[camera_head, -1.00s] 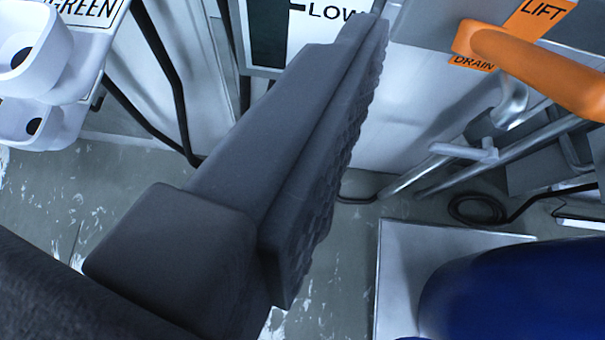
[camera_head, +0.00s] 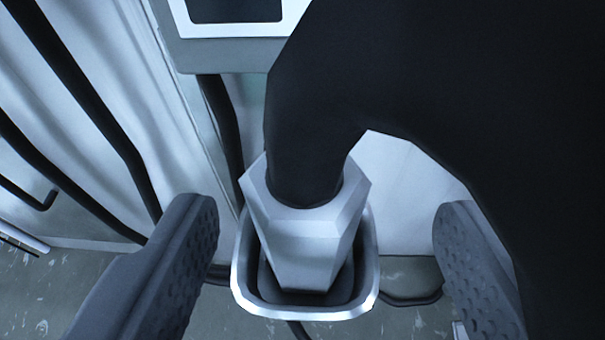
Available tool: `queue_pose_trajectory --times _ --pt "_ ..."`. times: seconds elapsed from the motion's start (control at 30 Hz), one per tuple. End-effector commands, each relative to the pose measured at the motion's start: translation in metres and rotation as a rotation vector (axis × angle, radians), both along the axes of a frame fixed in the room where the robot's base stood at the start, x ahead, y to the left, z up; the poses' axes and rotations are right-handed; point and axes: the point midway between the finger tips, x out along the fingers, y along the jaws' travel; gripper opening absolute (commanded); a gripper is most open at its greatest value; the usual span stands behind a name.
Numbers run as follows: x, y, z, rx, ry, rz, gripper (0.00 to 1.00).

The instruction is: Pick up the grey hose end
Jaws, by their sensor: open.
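The grey hose end (camera_head: 305,238) is a faceted light-grey fitting on a thick black hose (camera_head: 310,130). It sits in a pale metal cup-shaped holder (camera_head: 305,310) with a rounded rim. The hose rises from the fitting and arches to the right, filling the upper right of the view. My gripper (camera_head: 325,235) is open, with one dark ridged finger to the left of the hose end and the other to the right. Clear gaps show between the fingers and the fitting. The hose hides part of the right finger's surroundings.
A grey panel with a white-framed dark window (camera_head: 235,12) is at the top. Black cables (camera_head: 90,110) run down the pale wall at left. A stained grey floor (camera_head: 50,300) lies below. The hose blocks the upper right.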

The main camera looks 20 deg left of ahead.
Motion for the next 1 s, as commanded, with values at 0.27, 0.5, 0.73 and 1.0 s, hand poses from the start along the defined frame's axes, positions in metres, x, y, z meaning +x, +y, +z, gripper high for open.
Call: queue_pose_trajectory --times 0.27,0.5,0.73,1.0 --pt "0.013 0.005 -0.006 0.001 -0.002 -0.002 0.62" --pt "0.034 0.019 -0.023 -0.001 0.002 -0.001 0.62" --pt "0.053 0.024 -0.027 0.000 -0.002 -0.003 0.62" --pt "0.053 0.024 -0.026 0.000 0.000 -0.003 0.37"
